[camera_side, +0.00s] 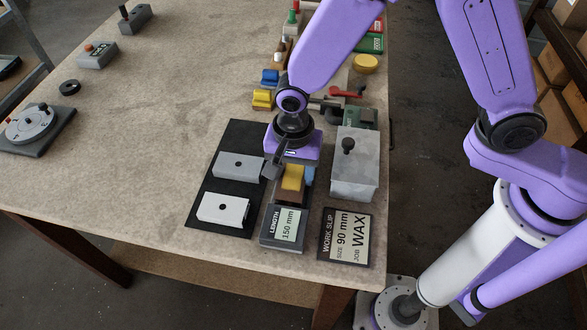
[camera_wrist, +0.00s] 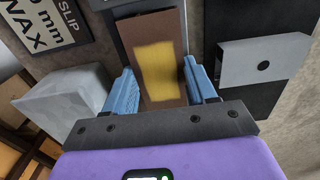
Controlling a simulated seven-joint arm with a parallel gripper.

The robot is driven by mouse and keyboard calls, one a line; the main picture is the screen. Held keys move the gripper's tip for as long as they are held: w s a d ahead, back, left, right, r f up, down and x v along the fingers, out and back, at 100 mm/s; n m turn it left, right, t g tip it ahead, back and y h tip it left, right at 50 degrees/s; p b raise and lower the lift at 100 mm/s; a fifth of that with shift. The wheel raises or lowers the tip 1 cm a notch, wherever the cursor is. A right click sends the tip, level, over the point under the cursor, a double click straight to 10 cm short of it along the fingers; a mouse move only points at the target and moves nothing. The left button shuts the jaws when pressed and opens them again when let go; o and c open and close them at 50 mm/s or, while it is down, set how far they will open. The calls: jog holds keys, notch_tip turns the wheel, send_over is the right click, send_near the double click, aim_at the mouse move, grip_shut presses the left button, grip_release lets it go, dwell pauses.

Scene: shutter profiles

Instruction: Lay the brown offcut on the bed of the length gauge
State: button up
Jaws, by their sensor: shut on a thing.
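The brown offcut (camera_side: 290,191) is a short block with a yellow patch on top. In the wrist view the offcut (camera_wrist: 128,36) lies between the blue fingers of my gripper (camera_wrist: 160,84). In the side view my gripper (camera_side: 290,172) points down and is shut on the offcut. The length gauge (camera_side: 283,226) is a grey unit whose display reads 150 mm. The offcut is over the gauge's bed, behind the display and roughly in line with it. I cannot tell whether it touches the bed. The offcut and my gripper hide most of the bed.
A black mat (camera_side: 236,143) with a grey block (camera_side: 238,166) and a white block (camera_side: 222,209) lies left of the gauge. A grey box with a black knob (camera_side: 353,176) stands right. A work slip (camera_side: 346,236) reads 90 mm, WAX. The table's left middle is clear.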

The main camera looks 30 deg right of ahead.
jog(key=shift+f, duration=0.4)
jog(key=shift+s+d+f, duration=0.1)
jog(key=shift+s+f, duration=0.05)
jog(key=shift+f, duration=0.15)
jog(key=o, duration=1.2)
jog(key=shift+c, duration=0.2)
notch_tip(320, 180, up, 13)
jog(key=shift+r, duration=0.15)
jog(key=s+d+r+n, duration=0.1)
jog(key=s+d+n, duration=0.7)
jog(key=d+n, duration=0.2)
jog(key=s+d+r+n, duration=0.2)
jog(key=s+d+n, duration=0.7)
jog(key=d, duration=0.5)
jog(key=n, duration=0.2)
jog(key=shift+s+n, duration=0.15)
jog(key=shift+n, duration=0.15)
jog(key=shift+r, duration=0.1)
